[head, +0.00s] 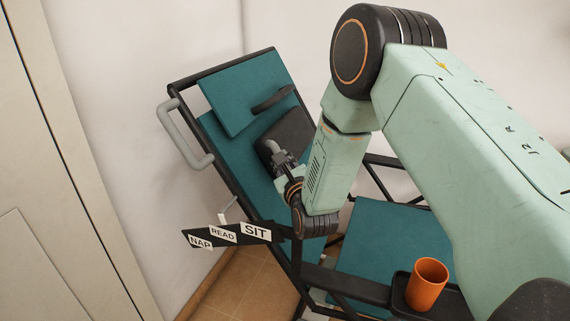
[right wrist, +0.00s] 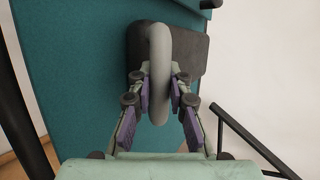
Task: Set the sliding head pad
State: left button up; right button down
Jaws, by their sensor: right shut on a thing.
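A reclining chair with a teal backrest (head: 232,160) stands against the wall. A dark head pad (head: 290,128) lies on the backrest, below a separate teal panel (head: 245,95) with a black strap. In the right wrist view the dark pad (right wrist: 193,52) carries a grey loop handle (right wrist: 159,50). My right gripper (head: 279,160) reaches the pad from below. In the right wrist view its fingers (right wrist: 160,88) are shut on the grey loop, one on each side. My left gripper is not in view.
A grey side handle (head: 190,140) juts from the chair's left frame. Below it is a black plate (head: 273,237) with NAP, READ and SIT labels and a small lever (head: 229,207). An orange cup (head: 427,284) stands in the armrest holder, close to my right arm.

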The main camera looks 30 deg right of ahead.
jog(key=c, duration=1.4)
grip_release()
jog(key=shift+a+r, duration=0.25)
jog(key=shift+o, duration=0.7)
jog(key=shift+d+f, duration=0.15)
jog(key=v, duration=1.2)
